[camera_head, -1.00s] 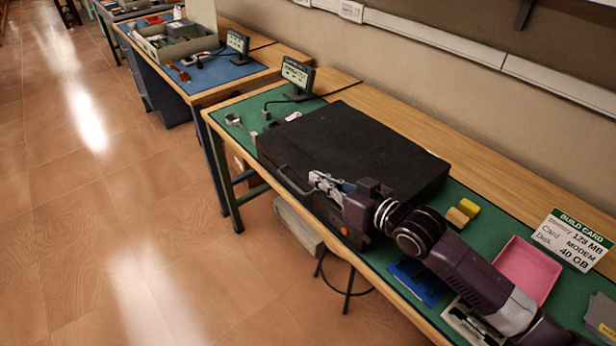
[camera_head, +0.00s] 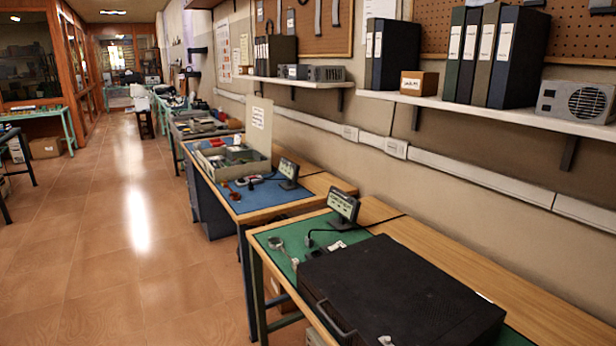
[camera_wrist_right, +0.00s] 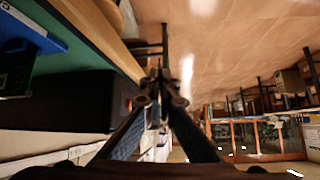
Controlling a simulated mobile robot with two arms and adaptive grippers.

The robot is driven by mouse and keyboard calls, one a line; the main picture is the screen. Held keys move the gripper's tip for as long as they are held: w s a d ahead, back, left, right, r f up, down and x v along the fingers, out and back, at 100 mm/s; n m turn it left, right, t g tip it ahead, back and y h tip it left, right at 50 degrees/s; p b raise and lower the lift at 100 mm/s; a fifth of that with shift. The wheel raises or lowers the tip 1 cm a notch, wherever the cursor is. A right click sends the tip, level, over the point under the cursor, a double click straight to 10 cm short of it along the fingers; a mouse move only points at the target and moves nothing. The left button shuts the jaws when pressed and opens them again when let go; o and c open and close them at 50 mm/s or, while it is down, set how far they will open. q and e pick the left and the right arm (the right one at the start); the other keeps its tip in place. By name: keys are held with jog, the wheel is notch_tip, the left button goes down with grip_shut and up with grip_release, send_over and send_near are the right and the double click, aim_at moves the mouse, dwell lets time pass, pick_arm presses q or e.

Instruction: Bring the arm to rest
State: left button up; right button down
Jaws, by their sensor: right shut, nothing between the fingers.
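My right gripper (camera_wrist_right: 159,84) shows in the right wrist view with its fingers together at the tips and nothing between them. It is beside the green-topped bench (camera_wrist_right: 88,25), with floor beyond the tips. In that view the room looks upside down. A large black case (camera_head: 398,290) lies on the green bench mat (camera_head: 285,236) in the head view; a dark box shape, likely the same case, shows in the wrist view (camera_wrist_right: 60,102). In the head view only a small part of the right gripper may show at the bottom edge. My left gripper is in neither view.
A small display (camera_head: 343,207) stands at the bench's far end. Beyond it is a blue-topped bench with an open parts box (camera_head: 228,165). A wall shelf (camera_head: 480,105) holds binders. The tiled floor (camera_head: 90,240) on the left is clear.

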jog(key=s+d+f+m+g+h, duration=0.1)
jog(key=s+d+f+g+h, duration=0.15)
jog(key=s, duration=0.55)
jog(key=s+d+f+m+g+h, duration=0.1)
jog(key=s+d+f+g, duration=0.25)
jog(key=s, duration=0.45)
notch_tip(320, 180, down, 26)
jog(key=s, duration=0.2)
jog(key=s+d+f+g, duration=0.2)
jog(key=s+f, duration=1.5)
jog(key=shift+s+d+n, duration=0.25)
jog(key=shift+s+n, duration=0.1)
jog(key=shift+n, duration=0.05)
jog(key=shift+f, duration=0.1)
